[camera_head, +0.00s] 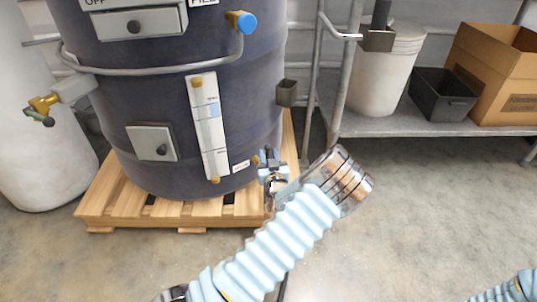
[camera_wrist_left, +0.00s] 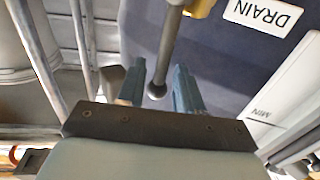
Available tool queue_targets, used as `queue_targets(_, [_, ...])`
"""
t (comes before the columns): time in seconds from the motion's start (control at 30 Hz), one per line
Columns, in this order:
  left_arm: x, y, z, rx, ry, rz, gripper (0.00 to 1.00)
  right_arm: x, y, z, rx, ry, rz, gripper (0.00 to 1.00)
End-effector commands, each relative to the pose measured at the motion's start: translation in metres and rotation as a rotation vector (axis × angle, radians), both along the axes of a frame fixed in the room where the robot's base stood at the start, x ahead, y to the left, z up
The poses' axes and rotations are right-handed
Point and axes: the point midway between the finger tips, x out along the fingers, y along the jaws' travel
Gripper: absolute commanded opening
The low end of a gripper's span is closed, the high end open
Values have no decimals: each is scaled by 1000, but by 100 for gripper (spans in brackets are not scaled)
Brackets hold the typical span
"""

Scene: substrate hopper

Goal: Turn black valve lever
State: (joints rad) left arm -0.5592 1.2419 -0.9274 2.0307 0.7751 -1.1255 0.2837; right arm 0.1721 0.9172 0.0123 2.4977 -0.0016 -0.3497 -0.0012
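The valve lever, a dark rod with a ball at its end, shows in the left wrist view (camera_wrist_left: 170,45). It hangs from a brass valve body (camera_wrist_left: 199,8) beside an upside-down DRAIN label. My left gripper (camera_wrist_left: 160,88) is open, with its two blue-grey fingers on either side of the lever's ball end. Gaps show on both sides, so the fingers look apart from it. In the head view my left gripper (camera_head: 268,160) is at the lower right of the dark hopper (camera_head: 150,95), by the small DRAIN label (camera_head: 241,166). There the lever cannot be made out. My right gripper is out of view.
The hopper stands on a wooden pallet (camera_head: 140,212). A metal shelf (camera_head: 400,124) at the right holds a white bucket (camera_head: 388,75), a black bin (camera_head: 440,97) and a cardboard box (camera_head: 500,75). The concrete floor in front is clear.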

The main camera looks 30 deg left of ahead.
Motion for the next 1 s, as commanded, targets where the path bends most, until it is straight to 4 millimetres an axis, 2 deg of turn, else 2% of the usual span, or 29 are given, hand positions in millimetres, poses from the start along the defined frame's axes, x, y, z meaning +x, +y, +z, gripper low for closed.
queue_targets(0.17, [13,10,-1,0,1,-1,35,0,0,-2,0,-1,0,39])
queue_targets(0.47, [14,12,-1,-1,2,-1,35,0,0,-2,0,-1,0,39])
queue_targets(0.7, [14,12,-1,-1,2,-1,0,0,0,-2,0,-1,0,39])
queue_targets(1.0, [14,12,-1,-1,3,-1,0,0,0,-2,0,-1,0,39])
